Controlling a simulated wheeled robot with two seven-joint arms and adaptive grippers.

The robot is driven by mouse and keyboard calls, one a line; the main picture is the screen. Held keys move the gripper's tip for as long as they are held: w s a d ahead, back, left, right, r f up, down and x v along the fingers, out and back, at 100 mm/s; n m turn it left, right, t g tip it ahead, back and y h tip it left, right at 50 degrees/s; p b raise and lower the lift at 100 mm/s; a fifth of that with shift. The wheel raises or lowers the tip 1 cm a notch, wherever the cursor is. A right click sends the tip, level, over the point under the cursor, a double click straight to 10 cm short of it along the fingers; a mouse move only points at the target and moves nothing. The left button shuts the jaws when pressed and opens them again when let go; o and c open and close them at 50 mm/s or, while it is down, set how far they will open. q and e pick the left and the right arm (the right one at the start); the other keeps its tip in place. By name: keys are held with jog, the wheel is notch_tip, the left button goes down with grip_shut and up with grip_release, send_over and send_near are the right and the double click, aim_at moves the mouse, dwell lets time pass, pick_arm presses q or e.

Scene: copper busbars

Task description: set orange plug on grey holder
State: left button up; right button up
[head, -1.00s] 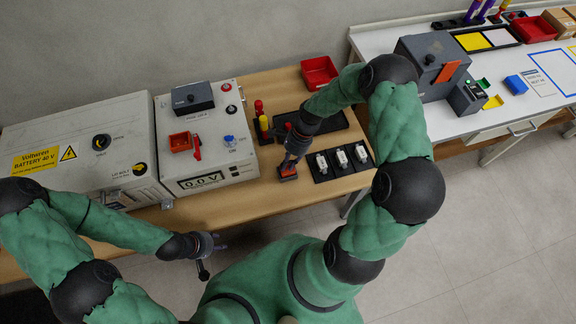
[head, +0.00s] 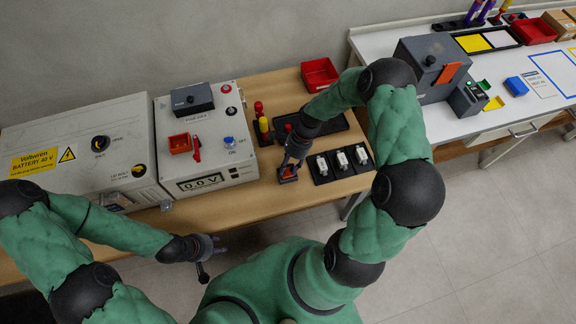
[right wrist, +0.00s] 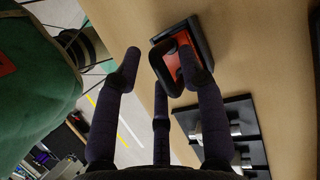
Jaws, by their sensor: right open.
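The orange plug (right wrist: 174,62) sits in the dark grey holder (right wrist: 203,46), near the front edge of the wooden table. In the head view, the plug (head: 288,171) shows as a small orange patch below my right gripper (head: 289,164). In the right wrist view, my right gripper (right wrist: 158,72) is open, its fingers spread. One fingertip overlaps the plug's dark loop in the picture; I cannot tell whether they touch. How deep the plug sits is unclear. My left gripper (head: 212,248) is at the table's front edge, away from the plug; its finger state is unclear.
A black plate with several white-and-metal parts (head: 341,160) lies right of the holder. The grey control box (head: 205,135) stands to the left, with a red and yellow-handled tool (head: 263,124) behind the holder. A red bin (head: 319,73) stands at the back.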

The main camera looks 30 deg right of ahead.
jog(key=p+v, duration=0.4)
jog(key=v, duration=0.8)
jog(key=s+a+f+n, duration=0.2)
jog(key=a+f+n, duration=0.2)
jog(key=a, duration=0.1)
jog(key=s+a+f+n, duration=0.2)
jog(key=a+f+n, duration=0.1)
jog(key=a+n, duration=0.1)
jog(key=s+a+f+n, duration=0.2)
jog(key=a+f+n, duration=0.2)
jog(key=a, duration=0.1)
jog(key=shift+s+a+f+t+h, duration=0.3)
jog(key=shift+a+f+t+h, duration=0.05)
jog(key=shift+t+h, duration=0.05)
jog(key=s+a+n, duration=0.1)
jog(key=s+n, duration=0.1)
jog(key=s+a+f+n, duration=0.1)
jog(key=s+a+n, duration=0.3)
jog(key=shift+f+t, duration=0.3)
jog(key=shift+t, duration=0.1)
